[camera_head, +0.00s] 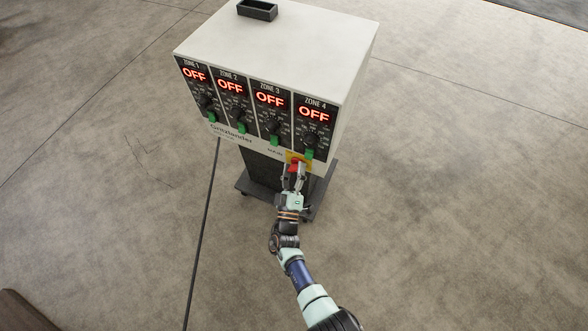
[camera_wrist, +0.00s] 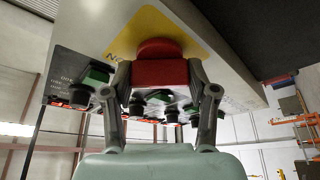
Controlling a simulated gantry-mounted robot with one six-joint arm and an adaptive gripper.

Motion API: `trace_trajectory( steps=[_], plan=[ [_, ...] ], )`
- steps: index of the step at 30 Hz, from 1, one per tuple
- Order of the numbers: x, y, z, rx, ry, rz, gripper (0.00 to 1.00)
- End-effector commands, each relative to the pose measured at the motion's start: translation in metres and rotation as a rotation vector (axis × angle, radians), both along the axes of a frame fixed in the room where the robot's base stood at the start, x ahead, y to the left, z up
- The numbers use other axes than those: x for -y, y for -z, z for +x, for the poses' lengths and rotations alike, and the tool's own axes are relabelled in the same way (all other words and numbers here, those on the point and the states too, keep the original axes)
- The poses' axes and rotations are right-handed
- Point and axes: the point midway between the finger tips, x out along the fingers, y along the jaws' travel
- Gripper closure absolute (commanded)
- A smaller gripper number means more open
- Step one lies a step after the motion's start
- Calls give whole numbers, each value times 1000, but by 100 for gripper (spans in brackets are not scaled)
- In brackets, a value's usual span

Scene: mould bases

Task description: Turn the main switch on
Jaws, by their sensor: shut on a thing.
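The main switch is a red knob (camera_head: 294,165) on a yellow plate (camera_head: 303,157), low on the front of the white control cabinet (camera_head: 290,50), below the zone 4 panel. In the wrist view the red knob (camera_wrist: 160,72) sits on the yellow plate (camera_wrist: 125,38). My gripper (camera_head: 295,172) reaches up to the knob from below. In the wrist view my gripper (camera_wrist: 163,88) has one finger on each side of the knob and is shut on it. The fingers hide part of the plate in the head view.
The zone 1 display (camera_head: 194,75), zone 2 display (camera_head: 231,86), zone 3 display (camera_head: 270,98) and zone 4 display (camera_head: 314,114) all read OFF. Black dials and green switches (camera_head: 309,153) sit below them, close to my gripper. A black tray (camera_head: 257,10) is on top. The surrounding floor is clear.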

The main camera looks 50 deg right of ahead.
Motion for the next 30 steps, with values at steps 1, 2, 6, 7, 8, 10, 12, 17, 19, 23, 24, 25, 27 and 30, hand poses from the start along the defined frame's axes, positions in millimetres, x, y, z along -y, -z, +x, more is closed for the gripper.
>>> trace_trajectory(
  steps=[1, 2, 6, 7, 8, 10, 12, 17, 19, 23, 24, 25, 27, 30],
  plan=[
    [0, 1, 0, -2, 0, 2, 77],
    [0, 1, 0, -2, -1, 3, 77],
    [0, 2, -1, -3, 0, 3, 34],
    [0, 1, -1, -3, 0, 3, 29],
    [0, 1, -1, -2, 0, 2, 24],
    [0, 1, 0, -2, 0, 2, 17],
    [0, 1, 0, -2, 0, 2, 17],
    [0, 1, 0, -2, 0, 1, 17],
    [-1, 1, -1, -2, 0, 1, 17],
    [-14, 6, -10, -3, -2, 1, 17],
    [-21, 8, -15, -3, -2, 1, 17],
    [-26, 11, -19, -4, -3, 2, 17],
    [-41, 16, -30, -4, -4, 2, 17],
    [-60, 22, -44, -3, -4, 3, 17]
  ],
)
